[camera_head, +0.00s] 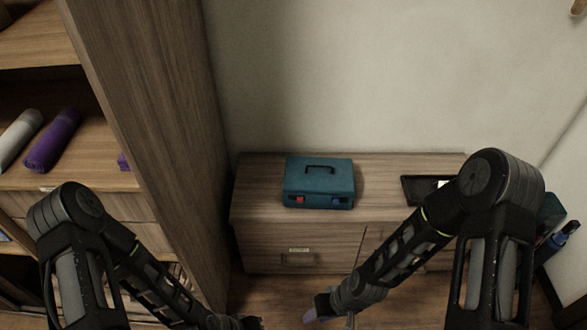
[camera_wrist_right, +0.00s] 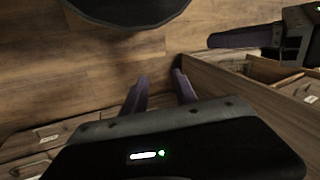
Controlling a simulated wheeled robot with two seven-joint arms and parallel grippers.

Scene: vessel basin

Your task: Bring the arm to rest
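My right arm reaches down from the right in the head view. My right gripper (camera_head: 328,307) hangs low, in front of the wooden cabinet. In the right wrist view its two dark fingers (camera_wrist_right: 158,88) stand apart with only floor between them, so it is open and empty. My left arm comes down on the left, and my left gripper (camera_head: 240,322) is at the bottom edge of the head view, partly cut off. It also shows from the side at the upper right of the right wrist view (camera_wrist_right: 245,37); its finger gap is not visible.
A low wooden cabinet (camera_head: 265,245) stands against the wall, with a teal toolbox (camera_head: 318,182) and a black tray (camera_head: 415,188) on top. A tall shelf (camera_head: 150,120) with a purple roll (camera_head: 53,140) is on the left. Wooden floor (camera_wrist_right: 60,70) lies below the right gripper.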

